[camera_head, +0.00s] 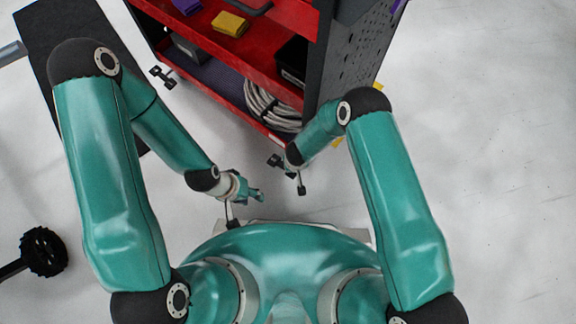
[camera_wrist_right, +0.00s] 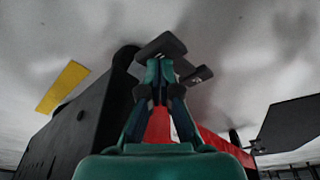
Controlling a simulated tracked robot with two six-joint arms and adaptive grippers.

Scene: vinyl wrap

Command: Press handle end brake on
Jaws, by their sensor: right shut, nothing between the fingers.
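The red and dark grey cart (camera_head: 232,62) stands ahead, with dark brake pedals at its near end. Another dark pad (camera_wrist_right: 197,75) is just to the right. My left gripper (camera_head: 254,194) hangs in free space left of the pedals; its opening is too small to judge.
Another dark pedal (camera_head: 163,77) sticks out at the cart's left corner. The shelves hold a yellow block (camera_head: 230,24) and a coiled grey hose (camera_head: 272,106). A black mat-like panel lies far left, and a black wheel (camera_head: 43,251) at lower left. The floor at right is clear.

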